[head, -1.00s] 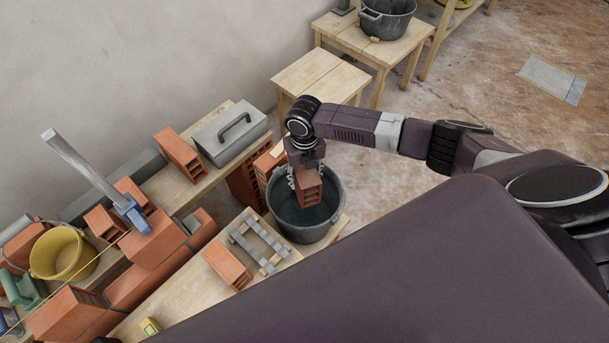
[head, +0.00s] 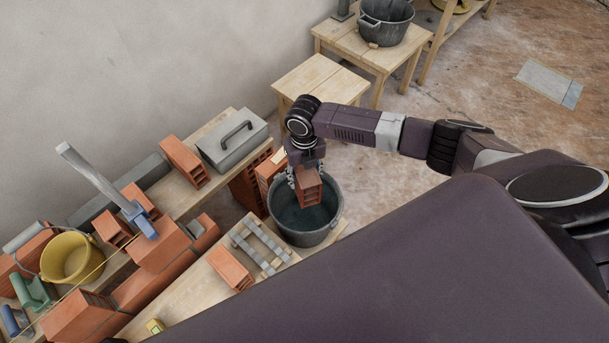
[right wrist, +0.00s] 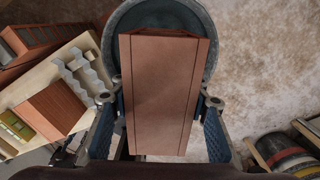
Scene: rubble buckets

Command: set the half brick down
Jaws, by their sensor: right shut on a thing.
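The half brick (head: 309,186) is orange-red with holes in its end. My right gripper (head: 305,172) is shut on it and holds it over the dark grey bucket (head: 331,229). In the right wrist view the half brick (right wrist: 162,95) fills the middle between the two fingers, with the bucket (right wrist: 208,30) behind its far end. Whether the brick touches the bucket is not clear. The brick hides part of the bucket's inside. My left gripper does not show.
Left of the bucket, a plank bench (head: 190,300) carries a grey slotted rack (head: 262,247) and another brick (head: 231,268). A grey toolbox (head: 232,140), several bricks and a yellow bucket (head: 72,262) stand further left. An empty wooden stool (head: 320,78) stands behind.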

